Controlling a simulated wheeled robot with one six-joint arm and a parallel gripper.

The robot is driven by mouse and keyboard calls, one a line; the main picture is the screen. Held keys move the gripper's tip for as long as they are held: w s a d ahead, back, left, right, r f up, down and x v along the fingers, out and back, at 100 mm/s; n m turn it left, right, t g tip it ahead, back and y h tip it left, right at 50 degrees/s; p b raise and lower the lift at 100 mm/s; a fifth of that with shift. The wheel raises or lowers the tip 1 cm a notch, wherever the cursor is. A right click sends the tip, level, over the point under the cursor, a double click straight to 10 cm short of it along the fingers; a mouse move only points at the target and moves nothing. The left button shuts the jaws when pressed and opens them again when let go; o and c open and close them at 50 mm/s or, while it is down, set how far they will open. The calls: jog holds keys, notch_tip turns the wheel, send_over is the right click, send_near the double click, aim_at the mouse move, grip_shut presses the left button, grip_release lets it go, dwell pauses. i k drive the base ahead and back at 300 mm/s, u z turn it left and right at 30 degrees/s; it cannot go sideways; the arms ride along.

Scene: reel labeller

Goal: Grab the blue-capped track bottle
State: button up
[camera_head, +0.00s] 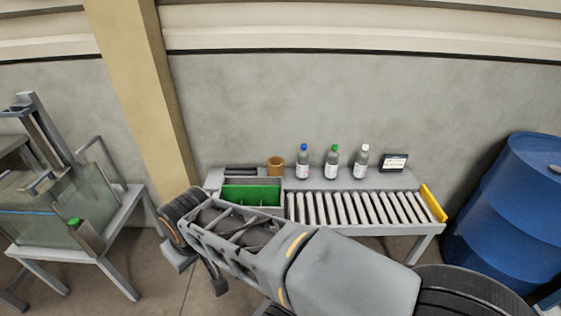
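The blue-capped bottle (303,166) stands upright on the grey ledge behind the roller track, the leftmost of three bottles. It has a clear grey body and a pale label. A green-capped bottle (333,166) and a white-capped bottle (361,166) stand to its right, with gaps between them. My arm stretches across the lower middle of the view, in front of the track and well apart from the bottles. My gripper's end is at the lower left of the arm, mostly hidden by the arm links, and its fingers cannot be made out clearly.
The roller track (350,208) ends at a yellow stop (433,202). A green divided bin (252,195), a brown roll (276,167) and a small sign (394,162) sit on the bench. A blue barrel (507,210) is right; a glass-sided machine (62,215) is left.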

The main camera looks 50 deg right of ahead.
aim_at(303, 162)
jog(key=z, duration=0.55)
jog(key=i, duration=0.95)
jog(key=z, duration=0.95)
